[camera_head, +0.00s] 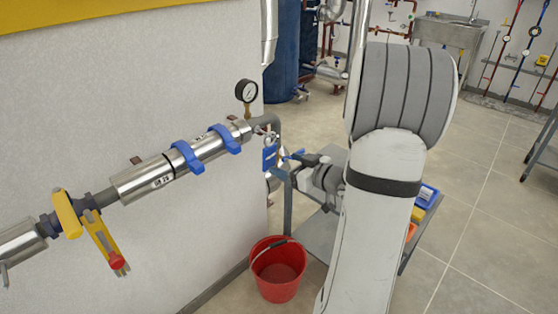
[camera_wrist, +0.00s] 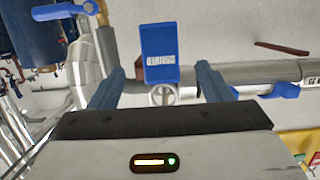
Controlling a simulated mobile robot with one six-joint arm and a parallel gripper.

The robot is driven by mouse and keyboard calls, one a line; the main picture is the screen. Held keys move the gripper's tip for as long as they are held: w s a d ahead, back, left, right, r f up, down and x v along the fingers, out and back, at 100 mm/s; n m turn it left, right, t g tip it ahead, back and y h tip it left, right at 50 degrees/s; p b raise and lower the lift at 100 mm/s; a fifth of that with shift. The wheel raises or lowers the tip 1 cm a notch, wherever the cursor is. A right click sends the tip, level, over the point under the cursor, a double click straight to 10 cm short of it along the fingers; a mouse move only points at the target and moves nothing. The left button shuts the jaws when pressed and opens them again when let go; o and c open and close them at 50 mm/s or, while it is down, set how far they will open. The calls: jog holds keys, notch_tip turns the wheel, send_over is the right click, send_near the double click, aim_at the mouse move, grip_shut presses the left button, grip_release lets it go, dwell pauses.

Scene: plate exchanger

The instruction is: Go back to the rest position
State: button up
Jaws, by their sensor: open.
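My gripper (camera_head: 292,158) is at the end of my arm, in front of the pipe end near the wall corner. In the wrist view its two blue fingers stand wide apart (camera_wrist: 158,82), with nothing seen gripped. The tag also shows in the head view (camera_head: 269,158), just left of my gripper. I cannot tell the exact gap between tag and fingers.
A red bucket (camera_head: 277,275) stands on the floor below. A grey cart (camera_head: 316,232) is beside my arm.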

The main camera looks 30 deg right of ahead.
notch_tip(320, 180, up, 9)
jog(key=s+a+m+g+h+p, duration=0.2)
jog(key=m+g+h+p, duration=0.1)
jog(key=h+p, duration=0.4)
jog(key=s+a+r+g+p, duration=0.2)
jog(key=s+a+g, duration=0.2)
jog(key=s+a, duration=0.4)
jog(key=s+a+r+m+g+y+p, duration=0.1)
jog(key=s+a+g, duration=0.4)
jog(key=s, duration=0.7)
jog(key=a+r+p, duration=0.1)
jog(key=a, duration=0.1)
jog(key=shift+a+r+y, duration=0.3)
jog(key=shift+a, duration=0.05)
